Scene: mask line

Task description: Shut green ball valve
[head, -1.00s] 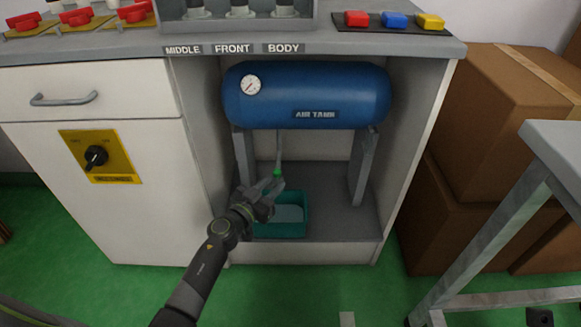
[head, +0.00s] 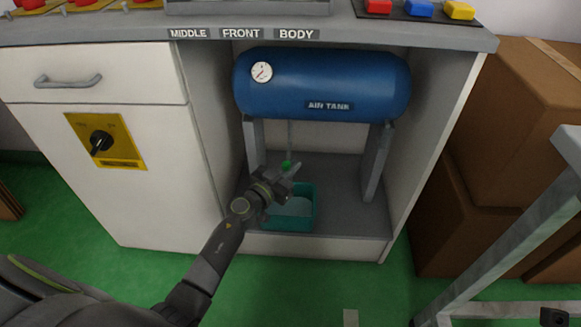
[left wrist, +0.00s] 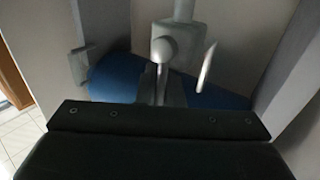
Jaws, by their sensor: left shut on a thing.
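The green ball valve (head: 287,164) hangs on a thin pipe under the blue air tank (head: 320,85), inside the open cabinet bay. Only a small green part of it shows above my left gripper (head: 284,175). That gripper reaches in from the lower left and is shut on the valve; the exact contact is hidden. In the left wrist view a grey valve body (left wrist: 175,55) with a round boss stands just beyond the dark gripper body. The angle of the handle is hard to tell. My right gripper does not show.
A teal tray (head: 292,222) stands on the bay floor below the valve. Grey tank legs (head: 375,160) and the cabinet walls bound the space. A white door with a yellow switch plate (head: 105,142) is on the left. Brown boxes (head: 515,130) and a grey table frame (head: 505,245) are right.

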